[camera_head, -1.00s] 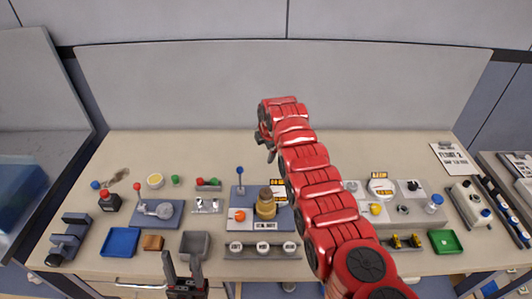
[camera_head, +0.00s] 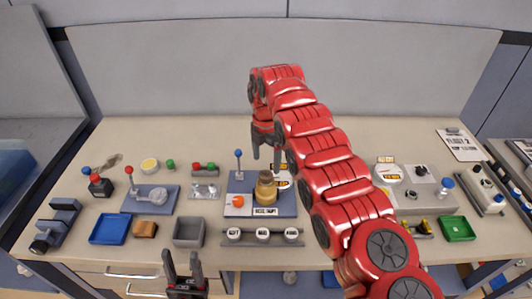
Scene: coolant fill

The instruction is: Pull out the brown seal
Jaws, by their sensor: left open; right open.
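A tan-yellow cylinder with a darker brown top (camera_head: 265,187) stands upright on the blue-grey plate (camera_head: 285,206) in the middle of the table. The brown top looks like the seal, but the picture is too small to be sure. My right gripper (camera_head: 267,157) points down, open and empty, above and just behind the cylinder in the picture, apart from it. My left gripper (camera_head: 184,274) is open and empty at the table's front edge, well to the front left of the cylinder.
A blue-knobbed lever (camera_head: 239,163) and an orange knob (camera_head: 238,201) stand left of the cylinder. A rack with white round pieces (camera_head: 262,236) lies in front. A grey bin (camera_head: 189,231), brown block (camera_head: 145,229) and blue tray (camera_head: 110,229) are at left. My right arm covers the area to the right.

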